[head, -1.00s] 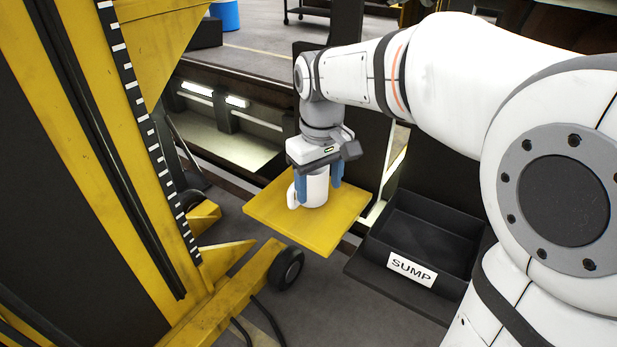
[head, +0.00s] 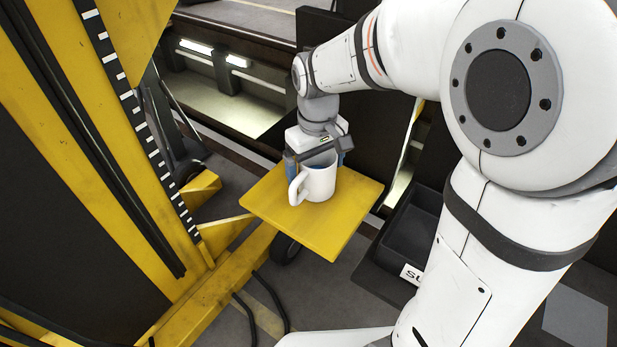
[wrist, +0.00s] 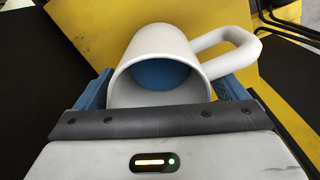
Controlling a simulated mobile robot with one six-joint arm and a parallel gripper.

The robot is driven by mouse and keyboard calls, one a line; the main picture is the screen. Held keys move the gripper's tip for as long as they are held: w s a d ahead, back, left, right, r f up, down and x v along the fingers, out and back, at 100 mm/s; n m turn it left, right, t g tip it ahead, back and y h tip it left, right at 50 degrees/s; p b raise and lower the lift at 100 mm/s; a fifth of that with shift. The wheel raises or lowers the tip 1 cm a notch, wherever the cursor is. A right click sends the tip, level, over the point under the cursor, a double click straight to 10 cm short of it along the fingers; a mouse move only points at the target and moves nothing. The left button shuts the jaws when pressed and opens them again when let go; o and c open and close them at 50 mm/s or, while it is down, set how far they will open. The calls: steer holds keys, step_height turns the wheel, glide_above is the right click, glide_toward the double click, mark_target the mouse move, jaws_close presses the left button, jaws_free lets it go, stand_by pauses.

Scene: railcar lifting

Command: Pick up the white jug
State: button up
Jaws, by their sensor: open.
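The white jug (head: 319,181) stands upright on a yellow platform (head: 345,226), with its handle towards the lower left in the head view. In the wrist view the jug (wrist: 160,50) is seen from above its mouth, with a blue inside bottom and the handle to the right. My gripper (head: 318,168) is at the jug from behind and above. Its blue fingers (wrist: 91,92) show on both sides of the jug, open around it. The jug hides much of the fingers, and I cannot tell whether they touch it.
A yellow lifting column (head: 130,130) stands at the left. A black sump tray (head: 412,235) lies right of the platform, partly hidden by my arm. Dark hoses (head: 272,312) lie on the floor in front. The platform around the jug is clear.

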steer(key=shift+f, duration=0.1)
steer(key=shift+c, duration=0.2)
steer(key=c, duration=1.2)
steer(key=shift+o, duration=0.2)
